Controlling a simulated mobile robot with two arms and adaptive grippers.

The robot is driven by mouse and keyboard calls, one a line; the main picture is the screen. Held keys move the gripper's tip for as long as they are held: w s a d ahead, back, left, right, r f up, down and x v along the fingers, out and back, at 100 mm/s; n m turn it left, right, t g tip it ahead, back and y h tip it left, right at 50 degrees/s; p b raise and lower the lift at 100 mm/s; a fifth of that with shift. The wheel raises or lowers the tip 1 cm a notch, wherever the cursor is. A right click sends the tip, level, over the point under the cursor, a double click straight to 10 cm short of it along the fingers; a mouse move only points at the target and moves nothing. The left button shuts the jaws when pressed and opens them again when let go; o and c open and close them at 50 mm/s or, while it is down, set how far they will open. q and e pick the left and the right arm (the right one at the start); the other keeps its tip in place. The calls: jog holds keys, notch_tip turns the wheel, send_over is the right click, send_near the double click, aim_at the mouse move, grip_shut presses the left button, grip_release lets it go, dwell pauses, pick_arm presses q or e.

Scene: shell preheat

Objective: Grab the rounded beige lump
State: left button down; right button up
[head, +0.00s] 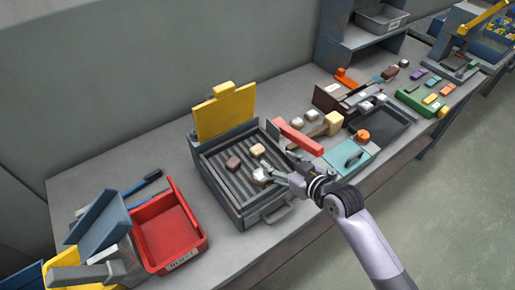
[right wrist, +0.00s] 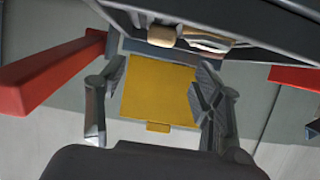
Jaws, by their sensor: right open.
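A rounded beige lump (head: 257,151) sits on the ribbed plate of the open grey press (head: 243,218). A brown lump (head: 233,162) lies to its left. A paler whitish piece (head: 260,174) lies nearer the front, by the fingertips. My right gripper (head: 272,175) is open over the front right part of the plate, just in front of the beige lump. In the right wrist view the open fingers (right wrist: 158,85) have nothing between them that I can see held. A beige lump (right wrist: 161,36) shows beyond the tips there, partly cut off by a dark edge.
The press's yellow lid (head: 225,112) stands raised at the back. A red bin (head: 168,236) stands to the left. A red bar (head: 298,136), a teal tray (head: 347,160) and a dark tray (head: 384,125) crowd the right. Bare table shows behind the press.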

aim_at(259, 150)
jog(key=p+x, duration=0.1)
jog(key=x, duration=0.9)
jog(key=shift+f, duration=0.15)
jog(key=shift+c, duration=0.6)
jog(key=c, duration=1.1)
